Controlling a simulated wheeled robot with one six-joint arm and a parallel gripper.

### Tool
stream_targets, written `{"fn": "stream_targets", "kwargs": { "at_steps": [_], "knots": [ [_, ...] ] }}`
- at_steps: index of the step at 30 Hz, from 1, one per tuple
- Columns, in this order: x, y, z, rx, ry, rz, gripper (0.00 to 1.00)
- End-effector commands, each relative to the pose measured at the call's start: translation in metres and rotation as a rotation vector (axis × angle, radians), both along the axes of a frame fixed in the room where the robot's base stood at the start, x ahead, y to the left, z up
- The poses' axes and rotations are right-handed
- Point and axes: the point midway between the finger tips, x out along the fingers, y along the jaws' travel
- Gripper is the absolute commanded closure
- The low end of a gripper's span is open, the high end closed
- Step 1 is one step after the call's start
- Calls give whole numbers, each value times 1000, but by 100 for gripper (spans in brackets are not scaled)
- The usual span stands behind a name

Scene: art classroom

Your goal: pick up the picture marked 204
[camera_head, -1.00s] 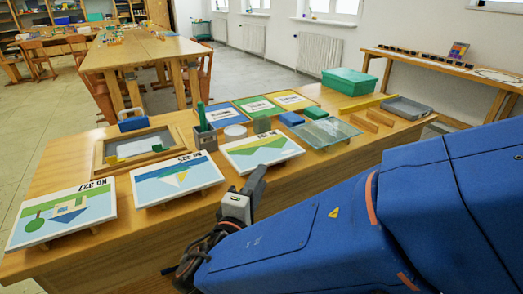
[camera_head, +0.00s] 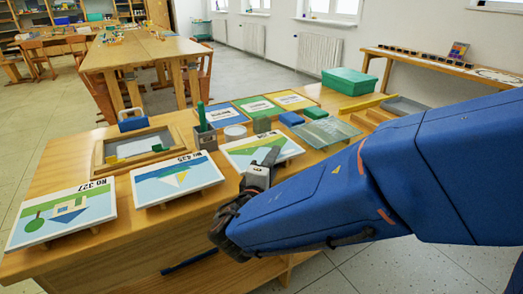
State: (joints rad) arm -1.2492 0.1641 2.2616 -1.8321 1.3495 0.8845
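Three tilted pictures stand in a row on small supports along the table's front. I cannot make out 204 anywhere. My gripper (camera_head: 271,158) is over the lower right part of the right picture and hides some of it. I cannot tell whether it touches the picture or how its fingers stand.
A clear sheet (camera_head: 327,132) lies to the right. A green bin (camera_head: 349,81) stands at the back.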

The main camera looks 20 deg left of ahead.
Motion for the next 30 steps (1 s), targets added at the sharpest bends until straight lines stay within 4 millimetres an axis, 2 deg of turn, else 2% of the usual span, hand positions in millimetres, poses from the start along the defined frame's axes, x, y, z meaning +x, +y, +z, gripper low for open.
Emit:
{"fn": "stream_targets", "kwargs": {
  "at_steps": [9, 10, 13, 14, 25, 30],
  "knots": [
    [5, 0, 0, 0, 0, 1, 70],
    [5, 0, 0, 0, 0, 1, 73],
    [5, 0, 0, 0, 0, 1, 97],
    [5, 0, 0, 0, 0, 1, 100],
    [5, 0, 2, 0, 0, 0, 100],
    [5, 0, 21, 4, -2, 0, 100]
  ]
}}
